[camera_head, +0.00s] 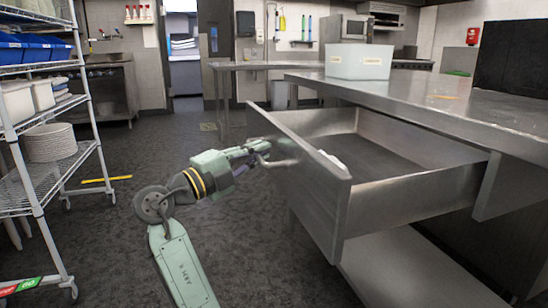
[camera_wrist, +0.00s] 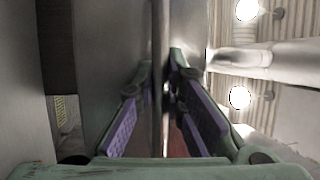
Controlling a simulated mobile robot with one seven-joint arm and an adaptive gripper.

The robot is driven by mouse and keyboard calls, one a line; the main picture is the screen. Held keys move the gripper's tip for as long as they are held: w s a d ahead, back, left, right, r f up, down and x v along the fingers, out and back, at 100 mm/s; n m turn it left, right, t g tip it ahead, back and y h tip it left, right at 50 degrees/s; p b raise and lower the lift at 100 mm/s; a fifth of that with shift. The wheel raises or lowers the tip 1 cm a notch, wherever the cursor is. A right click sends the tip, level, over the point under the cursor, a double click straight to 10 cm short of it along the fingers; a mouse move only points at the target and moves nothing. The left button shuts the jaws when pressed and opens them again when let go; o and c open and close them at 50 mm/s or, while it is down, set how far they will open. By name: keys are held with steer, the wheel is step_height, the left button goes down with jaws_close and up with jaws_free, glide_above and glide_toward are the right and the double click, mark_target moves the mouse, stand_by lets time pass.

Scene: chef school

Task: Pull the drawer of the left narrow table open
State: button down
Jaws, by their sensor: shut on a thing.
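The steel drawer (camera_head: 405,203) of the metal table (camera_head: 440,98) stands well pulled out in the head view, its empty-looking dark floor exposed. The drawer's front panel (camera_head: 300,150) faces left and carries a bar handle (camera_head: 284,163). My gripper (camera_head: 262,152) is at this handle and shut on it, outside the drawer front. In the wrist view, my gripper's (camera_wrist: 160,72) purple-padded fingers stand on either side of a narrow upright metal bar. The exact contact is partly hidden.
A white bin (camera_head: 358,62) stands on the tabletop. A lower shelf (camera_head: 410,275) lies under the drawer. A wire rack (camera_head: 45,185) with plates and blue bins stands at the left. The dark floor (camera_head: 120,215) between rack and drawer is open.

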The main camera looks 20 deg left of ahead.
steer(key=shift+s+a, duration=0.2)
steer(key=shift+a, duration=0.1)
steer(key=c, duration=1.7)
jaws_free()
steer(key=shift+o, duration=0.2)
steer(key=shift+s+a, duration=0.1)
steer(key=v, duration=1.1)
steer(key=shift+s+a, duration=0.2)
steer(key=shift+s, duration=0.1)
